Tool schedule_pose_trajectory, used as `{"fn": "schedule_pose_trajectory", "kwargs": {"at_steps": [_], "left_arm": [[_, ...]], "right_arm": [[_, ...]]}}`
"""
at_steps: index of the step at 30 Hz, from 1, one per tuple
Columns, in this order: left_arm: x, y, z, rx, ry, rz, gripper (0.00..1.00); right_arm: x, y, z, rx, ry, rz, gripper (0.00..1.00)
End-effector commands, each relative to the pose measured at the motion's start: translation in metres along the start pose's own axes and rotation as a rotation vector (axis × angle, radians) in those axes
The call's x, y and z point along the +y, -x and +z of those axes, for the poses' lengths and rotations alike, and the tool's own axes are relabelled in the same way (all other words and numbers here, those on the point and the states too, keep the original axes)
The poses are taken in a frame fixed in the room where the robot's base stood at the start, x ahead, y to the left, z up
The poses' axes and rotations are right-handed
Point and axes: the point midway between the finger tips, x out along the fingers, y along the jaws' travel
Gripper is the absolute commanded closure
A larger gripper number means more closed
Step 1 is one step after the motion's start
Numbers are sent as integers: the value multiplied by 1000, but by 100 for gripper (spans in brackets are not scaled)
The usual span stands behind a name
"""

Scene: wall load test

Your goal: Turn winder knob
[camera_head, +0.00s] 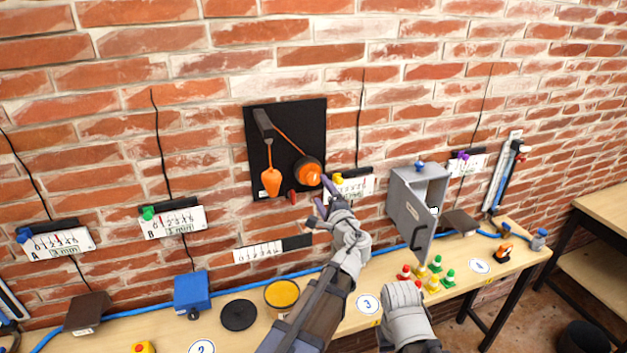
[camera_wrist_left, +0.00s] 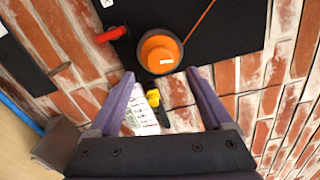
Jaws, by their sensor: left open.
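The winder knob (camera_head: 308,172) is a round orange knob with a dark base on a black wall panel (camera_head: 287,115). An orange cord runs from it up to a dark arm (camera_head: 263,124), and an orange weight (camera_head: 270,182) hangs there. My left gripper (camera_head: 318,203) is open just below and right of the knob. In the left wrist view the knob (camera_wrist_left: 160,50) sits ahead of the open, purple-grey fingers (camera_wrist_left: 159,76), apart from them, with nothing between the fingers. A red handle-like piece (camera_wrist_left: 112,34) is beside the knob. My right gripper's fingers do not show.
A grey cabinet (camera_head: 408,203) with its door open hangs right of my left arm. A scale card with a yellow piece (camera_head: 338,180) is close by the knob. The bench below holds a blue box (camera_head: 191,291), a yellow-topped tin (camera_head: 282,294) and small cones (camera_head: 436,264).

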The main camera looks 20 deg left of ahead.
Motion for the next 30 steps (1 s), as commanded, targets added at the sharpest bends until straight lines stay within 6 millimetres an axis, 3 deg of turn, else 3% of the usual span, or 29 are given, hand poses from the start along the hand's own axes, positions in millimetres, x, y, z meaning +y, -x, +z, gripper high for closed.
{"fn": "schedule_pose_trajectory", "kwargs": {"at_steps": [8,21,30], "left_arm": [[0,-12,-1,-2,1,0,17],[0,-73,-1,-2,3,0,17],[0,-78,0,0,3,0,17]], "right_arm": [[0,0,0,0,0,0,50],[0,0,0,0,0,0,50],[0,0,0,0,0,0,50]]}}
